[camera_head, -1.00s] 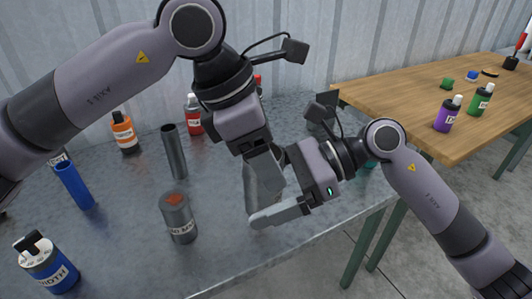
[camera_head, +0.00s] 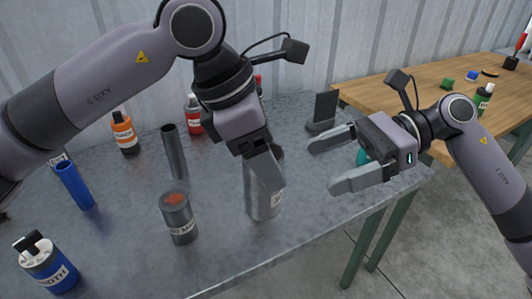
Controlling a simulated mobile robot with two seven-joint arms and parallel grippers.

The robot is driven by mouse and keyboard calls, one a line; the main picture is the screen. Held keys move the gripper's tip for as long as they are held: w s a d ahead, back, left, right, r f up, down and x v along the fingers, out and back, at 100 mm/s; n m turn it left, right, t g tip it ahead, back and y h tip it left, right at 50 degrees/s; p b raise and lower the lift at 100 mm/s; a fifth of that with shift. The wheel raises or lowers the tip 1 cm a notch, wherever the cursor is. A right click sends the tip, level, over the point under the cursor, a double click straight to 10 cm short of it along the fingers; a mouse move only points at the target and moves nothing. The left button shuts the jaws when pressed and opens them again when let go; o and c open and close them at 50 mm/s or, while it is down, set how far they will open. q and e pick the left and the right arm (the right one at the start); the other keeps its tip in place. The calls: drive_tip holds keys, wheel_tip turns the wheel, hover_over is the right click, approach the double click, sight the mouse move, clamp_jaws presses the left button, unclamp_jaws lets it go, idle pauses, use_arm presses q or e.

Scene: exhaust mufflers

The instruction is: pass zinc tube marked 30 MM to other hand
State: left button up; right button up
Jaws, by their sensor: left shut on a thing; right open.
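The zinc tube (camera_head: 262,207) is a grey metal cylinder with a partly visible label on its right side. My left gripper (camera_head: 268,178) is shut on it from above, with a finger across its upper front. The tube is upright; whether its base touches the metal table (camera_head: 225,245) I cannot tell. The finger and the label's angle hide most of the marking. My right gripper (camera_head: 323,167) is open and empty, to the right of the tube and apart from it, its fingers pointing left towards it.
A shorter grey can (camera_head: 180,222) with a rusty top and a thin dark tube (camera_head: 173,152) stand left of the zinc tube. A dark stand (camera_head: 325,110) is behind.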

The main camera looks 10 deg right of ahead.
drive_tip(key=d+f+n+t+h, duration=0.2)
drive_tip(key=d+f+n+t, duration=0.4)
drive_tip(key=n, duration=0.4)
drive_tip(key=w+d+f+n+t+h, duration=0.1)
drive_tip(key=d+f+n+t+h, duration=0.25)
drive_tip(key=f+n+t, duration=0.6)
drive_tip(key=d+f+n+t+h, duration=0.2)
drive_tip(key=d+f+n+t, duration=0.3)
drive_tip(key=n, duration=0.7)
drive_tip(key=s+a+f+m+g+h, duration=0.2)
drive_tip(key=s+a+f+m+g, duration=0.2)
drive_tip(key=s+f, duration=0.3)
drive_tip(key=s+a+f+m+g+h, duration=0.2)
drive_tip(key=s+a+f+m+g, duration=0.2)
drive_tip(key=f, duration=0.5)
drive_tip(key=s+m+g, duration=0.1)
drive_tip(key=s+m, duration=0.1)
drive_tip(key=m, duration=0.1)
drive_tip(key=shift+s+a+h, duration=0.2)
drive_tip(key=shift+s+h, duration=0.15)
drive_tip(key=shift+s, duration=0.05)
